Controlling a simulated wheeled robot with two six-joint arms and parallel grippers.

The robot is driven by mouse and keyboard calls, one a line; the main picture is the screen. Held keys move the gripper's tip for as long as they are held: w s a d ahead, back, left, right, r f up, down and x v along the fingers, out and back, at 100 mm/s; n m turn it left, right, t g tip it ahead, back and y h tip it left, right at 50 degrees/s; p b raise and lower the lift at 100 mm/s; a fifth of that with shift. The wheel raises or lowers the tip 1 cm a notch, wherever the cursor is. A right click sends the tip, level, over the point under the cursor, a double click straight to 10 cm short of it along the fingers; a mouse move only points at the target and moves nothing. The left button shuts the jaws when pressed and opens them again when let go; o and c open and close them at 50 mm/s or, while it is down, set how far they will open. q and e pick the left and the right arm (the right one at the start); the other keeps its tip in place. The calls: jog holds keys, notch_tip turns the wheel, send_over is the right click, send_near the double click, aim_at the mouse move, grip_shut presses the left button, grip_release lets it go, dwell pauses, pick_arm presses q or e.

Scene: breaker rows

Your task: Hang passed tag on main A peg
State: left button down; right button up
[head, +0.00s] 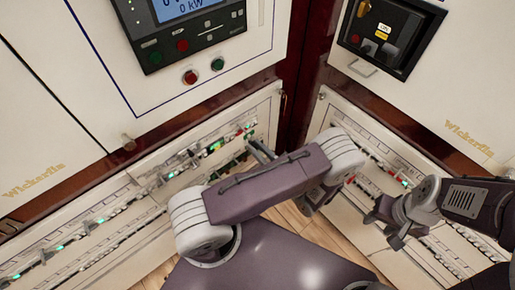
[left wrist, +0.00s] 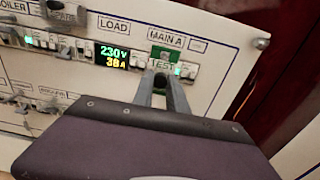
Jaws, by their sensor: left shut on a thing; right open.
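My left gripper (head: 260,150) is at the breaker panel, and its fingers show in the left wrist view (left wrist: 164,84). It is shut on the green passed tag (left wrist: 164,57), which sits at the fingertips just below the MAIN A label (left wrist: 166,39). The tag is close to the panel face. The main A peg cannot be made out clearly, and I cannot tell whether the tag is on it. My right gripper (head: 386,218) is open and empty, in front of the right-hand panel.
A lit 230V meter (left wrist: 113,57) is left of the fingers, with breakers around it. A panel-corner knob (left wrist: 261,43) is at the right. Above the row in the head view are a red button (head: 190,77) and a green button (head: 217,64).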

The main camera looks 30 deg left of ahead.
pick_arm(q)
jog(key=shift+x, duration=0.95)
jog(key=c, duration=1.2)
grip_release()
jog(key=shift+c, duration=0.2)
jog(key=v, duration=0.9)
jog(key=shift+p, duration=0.35)
jog(key=shift+a, duration=0.2)
